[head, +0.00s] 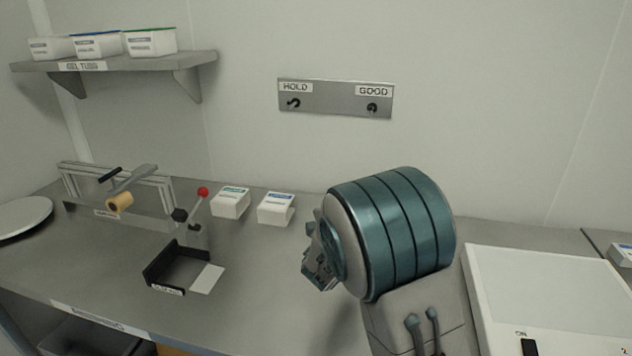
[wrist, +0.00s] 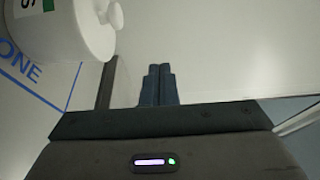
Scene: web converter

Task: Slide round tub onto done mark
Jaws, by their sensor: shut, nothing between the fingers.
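The round tub (wrist: 75,28) is white with a green-marked label and a knob. It is in the upper left of the wrist view, cut off by the frame edge. The done mark (wrist: 18,68) shows beside it as blue letters "ONE" and a blue outline with a corner. The tub covers part of the mark; I cannot tell whether it stands wholly inside. My gripper (wrist: 159,70) is shut and empty, its fingertips to the right of the tub and apart from it in the picture. In the head view my gripper (head: 318,262) is seen partly; tub and mark are not visible there.
A grey bar (wrist: 106,82) lies between tub and fingers in the wrist view. In the head view, two white boxes (head: 231,202) (head: 276,208), a black tray (head: 163,270) and a red-knobbed lever (head: 203,192) are left of my arm. A white machine (head: 540,300) stands right.

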